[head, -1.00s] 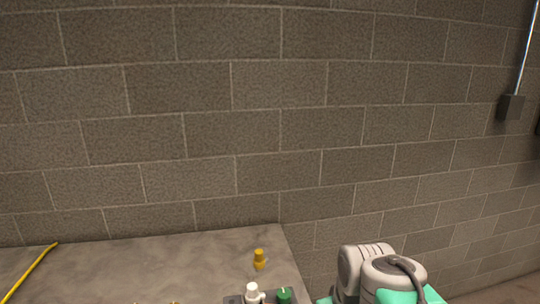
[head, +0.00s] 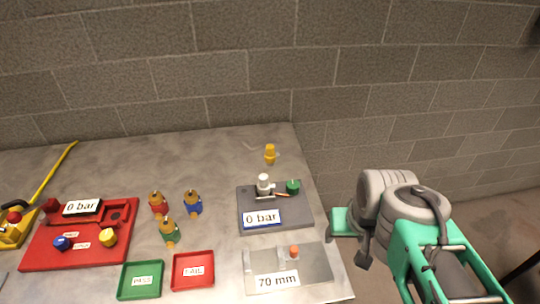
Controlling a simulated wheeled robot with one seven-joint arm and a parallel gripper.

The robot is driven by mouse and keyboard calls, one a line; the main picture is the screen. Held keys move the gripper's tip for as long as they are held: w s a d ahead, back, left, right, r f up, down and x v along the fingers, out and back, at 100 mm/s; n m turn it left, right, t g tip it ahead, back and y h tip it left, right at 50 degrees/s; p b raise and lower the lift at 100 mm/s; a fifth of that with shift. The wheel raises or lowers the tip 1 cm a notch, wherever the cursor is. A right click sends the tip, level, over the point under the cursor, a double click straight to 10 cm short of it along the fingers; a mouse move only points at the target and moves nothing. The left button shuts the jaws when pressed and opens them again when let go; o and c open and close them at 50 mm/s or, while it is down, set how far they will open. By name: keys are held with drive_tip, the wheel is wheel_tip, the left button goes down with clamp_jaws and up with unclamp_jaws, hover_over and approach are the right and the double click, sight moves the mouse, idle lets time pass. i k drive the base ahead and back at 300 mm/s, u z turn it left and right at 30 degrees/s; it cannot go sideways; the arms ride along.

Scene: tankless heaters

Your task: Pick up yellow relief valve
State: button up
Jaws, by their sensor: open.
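The yellow relief valve (head: 270,154) stands upright, by itself, near the back right of the grey table (head: 225,155) in the head view. Nothing touches it. My arm shows at the right, beyond the table's right edge, but I cannot make out the fingers of my gripper.
A grey test block (head: 290,216) reading "0 bar" is just in front of the yellow valve. A "70 mm" plate (head: 318,262), green PASS tray (head: 121,291), red FAIL tray (head: 211,257) and red pump base (head: 40,260) are nearer. A block wall (head: 200,75) stands behind.

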sight(270, 156)
drive_tip(key=k, duration=0.5)
drive_tip(key=u, duration=2.5)
drive_tip(key=k, duration=0.95)
drive_tip(key=z, duration=1.35)
drive_tip(key=i, duration=1)
